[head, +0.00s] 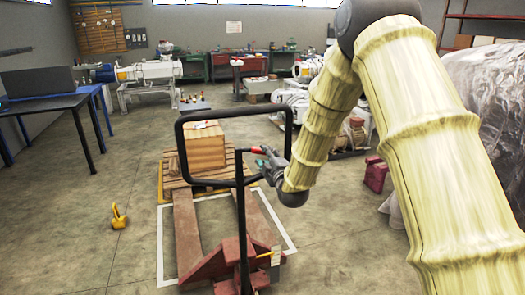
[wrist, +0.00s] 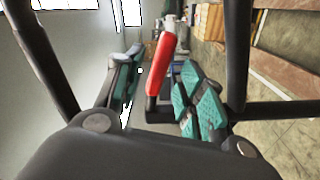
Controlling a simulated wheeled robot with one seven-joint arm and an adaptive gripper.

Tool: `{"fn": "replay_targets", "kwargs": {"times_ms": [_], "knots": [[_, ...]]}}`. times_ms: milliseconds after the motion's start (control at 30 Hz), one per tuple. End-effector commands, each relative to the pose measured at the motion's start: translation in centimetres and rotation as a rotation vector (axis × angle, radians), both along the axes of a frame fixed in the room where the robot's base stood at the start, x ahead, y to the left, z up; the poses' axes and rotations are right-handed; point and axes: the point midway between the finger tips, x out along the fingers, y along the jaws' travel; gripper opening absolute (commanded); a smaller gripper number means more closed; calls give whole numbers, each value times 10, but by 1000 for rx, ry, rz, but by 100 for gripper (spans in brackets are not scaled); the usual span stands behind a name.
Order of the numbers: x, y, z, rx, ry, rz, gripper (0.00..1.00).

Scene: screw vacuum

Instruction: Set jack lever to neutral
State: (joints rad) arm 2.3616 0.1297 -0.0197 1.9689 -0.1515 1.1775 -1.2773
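The pallet jack has a black loop handle (head: 181,150) standing upright and a red base (head: 232,264). Its small red jack lever (head: 252,151) shows inside the loop near the loop's lower right. My gripper (head: 265,163) reaches in from the right, close to the lever. In the wrist view the red lever (wrist: 161,66) lies between the teal-padded left finger (wrist: 123,80) and right finger (wrist: 200,105). The fingers are apart, with a visible gap between the lever and the left pad. Whether the right pad touches the lever is unclear.
A wooden crate (head: 205,147) sits on a pallet (head: 176,184) behind the handle. A white floor outline (head: 160,240) surrounds the jack's forks. A yellow object (head: 119,217) lies on the floor at left, and a blue table (head: 50,106) stands farther left. The left floor is mostly clear.

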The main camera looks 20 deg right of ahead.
Motion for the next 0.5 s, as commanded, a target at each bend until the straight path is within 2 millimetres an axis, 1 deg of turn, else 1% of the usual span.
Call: {"fn": "replay_targets", "kwargs": {"times_ms": [33,200,333,500], "knots": [[9,0,2,1,-1,1,39],[30,2,1,0,0,1,39],[40,2,0,0,1,0,39],[45,2,0,1,0,1,39]]}}
